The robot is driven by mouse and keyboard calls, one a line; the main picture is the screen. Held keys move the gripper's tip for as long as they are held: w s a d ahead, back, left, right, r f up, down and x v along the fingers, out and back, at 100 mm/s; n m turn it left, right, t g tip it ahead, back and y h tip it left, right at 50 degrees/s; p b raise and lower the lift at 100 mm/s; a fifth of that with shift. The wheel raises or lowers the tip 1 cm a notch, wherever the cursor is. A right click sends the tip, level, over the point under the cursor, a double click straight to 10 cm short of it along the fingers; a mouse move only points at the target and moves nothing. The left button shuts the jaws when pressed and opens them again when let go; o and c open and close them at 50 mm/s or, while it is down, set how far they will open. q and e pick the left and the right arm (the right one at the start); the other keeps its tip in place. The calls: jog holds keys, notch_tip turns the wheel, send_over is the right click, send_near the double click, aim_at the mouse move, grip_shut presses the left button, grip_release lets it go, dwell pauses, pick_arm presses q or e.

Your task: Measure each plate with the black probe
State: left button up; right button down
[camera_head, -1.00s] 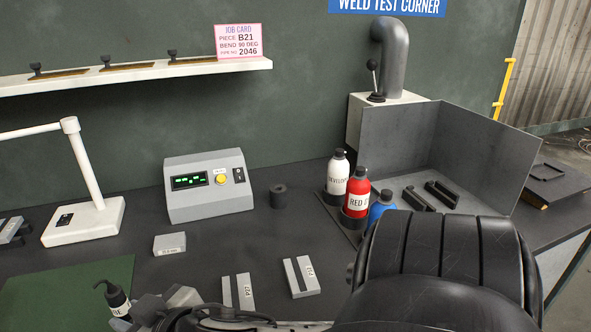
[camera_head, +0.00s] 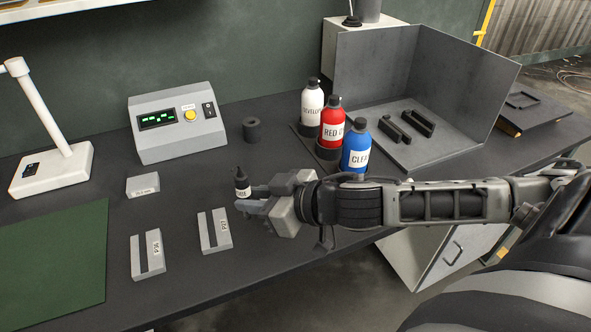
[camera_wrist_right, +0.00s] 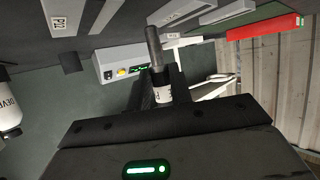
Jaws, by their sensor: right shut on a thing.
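The black probe (camera_head: 242,183) with a white label is upright in my right gripper (camera_head: 250,203), which is shut on it. It also shows in the wrist view (camera_wrist_right: 155,60), between the fingers. The gripper is just behind and right of the right-hand slotted grey plate (camera_head: 222,231), apart from it in the picture. A second slotted grey plate (camera_head: 153,262) lies further left and nearer. Both have white labels. The gauge box (camera_head: 180,140) with green digits and a yellow button stands at the back. My left gripper is out of view.
A small grey block (camera_head: 143,187) lies in front of the gauge box. A black cylinder (camera_head: 252,130) stands behind the probe. White, red and blue bottles (camera_head: 356,150) stand right, near my forearm.

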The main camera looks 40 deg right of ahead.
jog(key=shift+d+n+g+y, duration=0.4)
jog(key=shift+d+n+y, duration=0.3)
jog(key=shift+d, duration=0.15)
jog(key=shift+s+d+r+n+g+y, duration=0.1)
jog(key=shift+d+r+n+g+y, duration=0.1)
jog(key=shift+d+n+y, duration=0.25)
jog(key=shift+d+r+n+g+y, duration=0.1)
jog(key=shift+d+n+g+y, duration=0.2)
jog(key=shift+d, duration=0.25)
jog(key=shift+s+d+r+n+g+y, duration=0.15)
jog(key=shift+d+n+g+y, duration=0.1)
jog(key=shift+d, duration=0.15)
jog(key=shift+s+d+r+n+g+y, duration=0.1)
jog(key=shift+d+n+g, duration=0.1)
jog(key=shift+d, duration=0.2)
jog(key=shift+s+d+f+n+g+y+b, duration=0.15)
jog(key=shift+d+f+n+y+b, duration=0.1)
jog(key=shift+d+b, duration=0.3)
jog(key=shift+s+d+f+n+g+y+b, duration=0.1)
jog(key=shift+d+f+n+y+b, duration=0.15)
jog(key=shift+d+b, duration=0.3)
jog(key=shift+a+f+b, duration=0.1)
jog(key=shift+f+b, duration=0.25)
jog(key=shift+b, duration=0.15)
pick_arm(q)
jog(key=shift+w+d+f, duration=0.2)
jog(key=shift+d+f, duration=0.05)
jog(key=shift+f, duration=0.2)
pick_arm(e)
jog(key=shift+r, duration=0.1)
